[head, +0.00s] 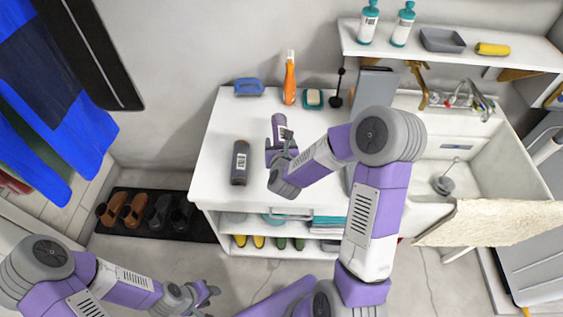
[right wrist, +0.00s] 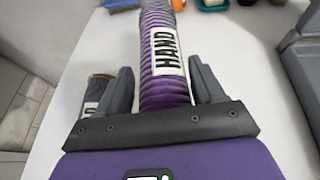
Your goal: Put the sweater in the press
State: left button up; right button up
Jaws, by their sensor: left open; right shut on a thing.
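No item in view is clearly the sweater; blue cloth (head: 75,115) with dark patches hangs at the upper left. I cannot tell which thing is the press. My right gripper (head: 276,148) is shut on a purple ribbed bottle (right wrist: 160,50) with a white label reading HAND. My left gripper (head: 205,291) is open and empty, low over the floor and left of the counter.
Shoes (head: 135,209) lie on a mat at left. A sink (head: 480,165) and beige towel (head: 490,224) are at right.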

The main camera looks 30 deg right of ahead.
jog(key=d, duration=0.1)
jog(key=d+r+m+h, duration=0.1)
jog(key=shift+w+d+g, duration=0.1)
jog(key=shift+d+g, duration=0.2)
jog(key=shift+g, duration=0.1)
notch_tip(320, 180, down, 6)
jog(key=shift+d+r+b, duration=0.15)
jog(key=shift+r+b, duration=0.05)
jog(key=shift+b, duration=0.9)
notch_tip(320, 180, down, 4)
jog(key=shift+f+b, duration=0.1)
jog(key=shift+b, duration=0.55)
jog(key=o, duration=1.2)
jog(key=shift+o, duration=0.3)
